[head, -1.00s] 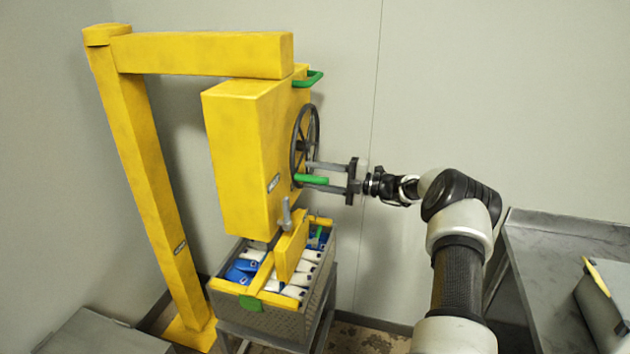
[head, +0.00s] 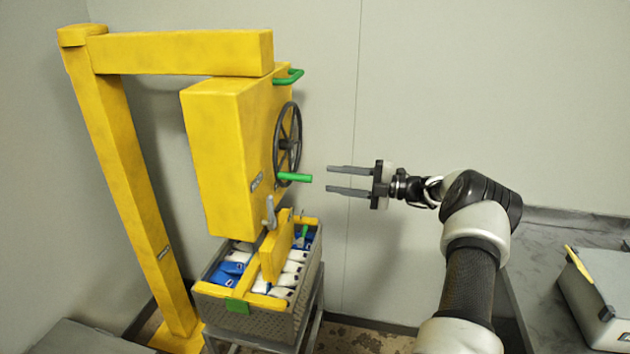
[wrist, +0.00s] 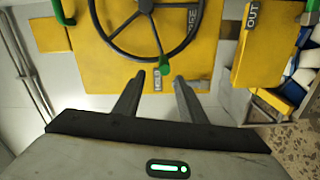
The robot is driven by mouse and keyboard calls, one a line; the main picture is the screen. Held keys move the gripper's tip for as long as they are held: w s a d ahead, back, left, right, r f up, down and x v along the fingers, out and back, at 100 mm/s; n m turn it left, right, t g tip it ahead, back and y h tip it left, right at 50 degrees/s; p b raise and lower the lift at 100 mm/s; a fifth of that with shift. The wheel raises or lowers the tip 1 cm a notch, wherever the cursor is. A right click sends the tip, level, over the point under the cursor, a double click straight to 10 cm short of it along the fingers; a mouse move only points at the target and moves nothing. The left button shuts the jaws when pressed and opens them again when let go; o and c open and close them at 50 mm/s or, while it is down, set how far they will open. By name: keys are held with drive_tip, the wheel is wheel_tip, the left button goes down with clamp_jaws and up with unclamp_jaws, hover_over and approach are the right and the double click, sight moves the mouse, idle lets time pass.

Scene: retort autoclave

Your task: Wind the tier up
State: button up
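A yellow hoist box (head: 222,155) hangs from a yellow post and beam. A black handwheel (head: 287,143) with a green crank handle (head: 295,178) is on its right face. The tier, a grey basket (head: 255,318) with yellow bars and blue and white packs, sits on a stand below the box. My gripper (head: 328,179) is open and empty, to the right of the handle and apart from it. In the wrist view, the wheel (wrist: 115,45) and the green handle end (wrist: 165,68) show just beyond and between the open fingers (wrist: 154,80).
A green grip (head: 290,76) sticks out at the box's top. A grey lever (head: 269,212) is low on the box. A yellow plate marked OUT (wrist: 262,45) stands over the basket. A grey table (head: 570,232) with a box (head: 592,300) is at right.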

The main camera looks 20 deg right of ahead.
drive_tip(key=v, duration=0.6)
drive_tip(key=shift+d+b, duration=0.15)
drive_tip(key=shift+b, duration=0.15)
drive_tip(key=shift+s, duration=0.15)
